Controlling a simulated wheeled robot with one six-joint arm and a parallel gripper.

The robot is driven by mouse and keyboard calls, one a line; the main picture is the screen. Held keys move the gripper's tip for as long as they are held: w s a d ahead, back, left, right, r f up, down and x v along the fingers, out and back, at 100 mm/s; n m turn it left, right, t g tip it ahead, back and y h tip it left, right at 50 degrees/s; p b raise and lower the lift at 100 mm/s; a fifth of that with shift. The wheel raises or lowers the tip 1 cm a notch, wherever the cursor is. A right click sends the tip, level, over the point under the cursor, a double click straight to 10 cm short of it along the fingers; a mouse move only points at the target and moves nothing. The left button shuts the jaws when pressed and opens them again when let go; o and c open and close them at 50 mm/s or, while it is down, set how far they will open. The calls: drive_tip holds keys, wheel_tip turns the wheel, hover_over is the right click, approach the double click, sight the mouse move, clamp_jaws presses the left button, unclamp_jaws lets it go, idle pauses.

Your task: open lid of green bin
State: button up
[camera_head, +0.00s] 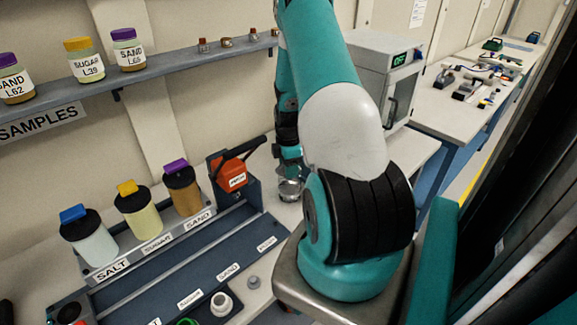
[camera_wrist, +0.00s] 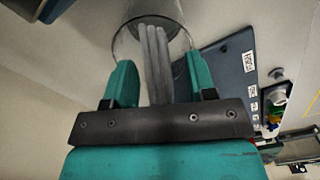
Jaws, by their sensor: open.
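No green bin with a lid can be made out for certain. A green round rim (camera_head: 188,322) shows at the bottom edge of the head view, mostly cut off. My gripper (camera_head: 290,172) points down over the bench, right of the orange-handled device. In the wrist view my gripper (camera_wrist: 160,78) has its two teal fingers apart. A clear glass vessel (camera_wrist: 120,42) lies just beyond the fingertips, with grey rod-like shapes between them. The glass vessel also shows under my gripper in the head view (camera_head: 290,190). I cannot tell whether the fingers touch it.
A rack (camera_head: 105,272) holds salt, sugar and sand jars at left, beside the orange-handled device (camera_head: 232,177). A shelf (camera_head: 180,65) with sample jars runs above. A white oven-like box (camera_head: 375,60) stands behind my arm. A cluttered side bench (camera_head: 450,105) extends at the right.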

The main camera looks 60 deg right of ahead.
drive_tip(key=shift+f, duration=0.1)
drive_tip(key=shift+c, duration=0.2)
clamp_jaws()
wheel_tip(320, 180, up, 17)
drive_tip(key=b, duration=0.8)
